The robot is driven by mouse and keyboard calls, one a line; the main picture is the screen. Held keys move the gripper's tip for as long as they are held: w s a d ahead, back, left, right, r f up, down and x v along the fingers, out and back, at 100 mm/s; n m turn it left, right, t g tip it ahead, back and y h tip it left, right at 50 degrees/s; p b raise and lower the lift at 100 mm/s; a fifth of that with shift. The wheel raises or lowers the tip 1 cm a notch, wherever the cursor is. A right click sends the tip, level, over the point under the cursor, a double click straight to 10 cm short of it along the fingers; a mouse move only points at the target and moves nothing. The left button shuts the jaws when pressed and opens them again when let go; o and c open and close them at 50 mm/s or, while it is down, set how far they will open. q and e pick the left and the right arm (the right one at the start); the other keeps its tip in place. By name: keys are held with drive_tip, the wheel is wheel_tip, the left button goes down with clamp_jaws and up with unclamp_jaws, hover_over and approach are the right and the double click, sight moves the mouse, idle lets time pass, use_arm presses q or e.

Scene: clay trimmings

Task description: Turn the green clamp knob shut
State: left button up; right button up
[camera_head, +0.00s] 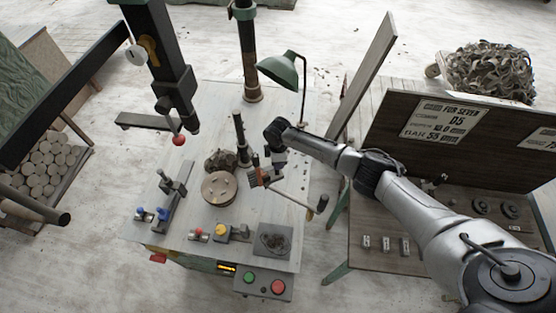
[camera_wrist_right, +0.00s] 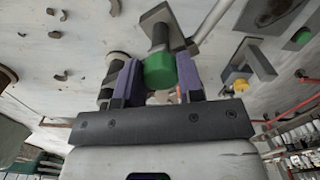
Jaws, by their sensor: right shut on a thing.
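The green clamp knob (camera_wrist_right: 159,71) shows in the right wrist view, on the end of a dark shaft rising from a grey clamp block. My right gripper (camera_wrist_right: 158,74) has one purple finger on each side of the knob and is shut on it. In the head view my right gripper (camera_head: 265,168) is over the right half of the pale worktable (camera_head: 190,245), just right of a round brown disc (camera_head: 220,188). I cannot make out the green knob there, close to the gripper. My left gripper is in neither view.
A dark post (camera_head: 241,138) and a brown lump (camera_head: 221,160) stand close behind the disc. Clamps with blue, red and yellow knobs (camera_head: 220,230) sit along the front and left.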

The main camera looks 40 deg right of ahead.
drive_tip(key=shift+n, duration=0.6)
drive_tip(key=o, duration=0.9)
drive_tip(key=shift+r+b, duration=0.3)
drive_tip(key=shift+r, duration=6.65)
drive_tip(key=shift+m, duration=0.3)
